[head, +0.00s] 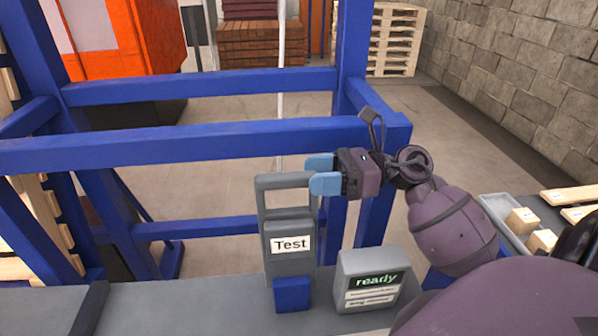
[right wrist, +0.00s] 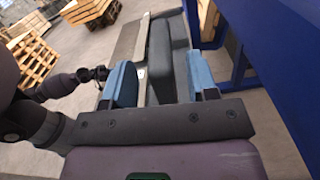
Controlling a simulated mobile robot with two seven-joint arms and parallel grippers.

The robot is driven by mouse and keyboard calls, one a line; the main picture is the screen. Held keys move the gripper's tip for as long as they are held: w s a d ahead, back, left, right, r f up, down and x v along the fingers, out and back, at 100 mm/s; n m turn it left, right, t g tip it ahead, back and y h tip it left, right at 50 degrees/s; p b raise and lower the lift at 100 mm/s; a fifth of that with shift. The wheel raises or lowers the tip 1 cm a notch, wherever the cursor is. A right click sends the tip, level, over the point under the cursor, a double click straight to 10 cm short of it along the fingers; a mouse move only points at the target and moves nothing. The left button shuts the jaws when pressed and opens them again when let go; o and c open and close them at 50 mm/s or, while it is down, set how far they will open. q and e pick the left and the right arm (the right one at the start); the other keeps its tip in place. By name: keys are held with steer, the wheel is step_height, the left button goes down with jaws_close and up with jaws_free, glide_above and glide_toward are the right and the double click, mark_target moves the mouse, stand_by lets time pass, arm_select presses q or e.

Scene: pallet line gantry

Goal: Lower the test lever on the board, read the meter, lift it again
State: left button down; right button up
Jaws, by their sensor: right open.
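The test board (head: 290,245) is a grey box with a white "Test" label, standing at the counter's edge. Its lever (head: 285,181) is a grey U-shaped handle standing upright above the box. My right gripper (head: 324,173), with light blue fingertips, is open at the right end of the lever's top bar. In the right wrist view, grey parts show between the open fingers (right wrist: 160,82); whether they touch is unclear. The meter (head: 372,280) is a grey box right of the board. Its screen reads "ready" in green; the lines below are too small to read. My left gripper is not seen.
Blue gantry beams (head: 200,144) run just behind the lever and gripper. The grey counter (head: 180,310) is clear left of the board. A tray (head: 510,225) with wooden blocks lies at the right. Pallets (head: 395,40) stand far back.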

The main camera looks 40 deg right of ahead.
mark_target(298, 173)
steer(key=shift+x, duration=1.8)
jaws_close()
